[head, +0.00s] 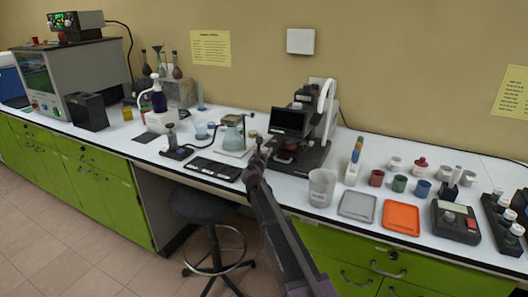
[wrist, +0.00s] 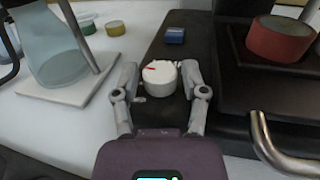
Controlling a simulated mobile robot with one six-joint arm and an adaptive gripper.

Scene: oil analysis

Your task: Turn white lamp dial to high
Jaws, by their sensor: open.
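The white lamp dial (wrist: 159,80) sits on the dark base (wrist: 165,112) in the wrist view. It is round, with a red mark on its top pointing to the left. My gripper (wrist: 160,74) is open, with one finger on each side of the dial. I cannot tell whether either finger touches it. In the head view my gripper (head: 261,146) is at the left front of the dark microscope-like device (head: 316,146). I cannot make out the dial in the head view.
A blue block (wrist: 175,36) is on the base just beyond the dial. A red ring-shaped part (wrist: 279,39) and a curved metal bar (wrist: 272,145) are to the right. A glass flask (wrist: 52,48) on a white plate stands to the left.

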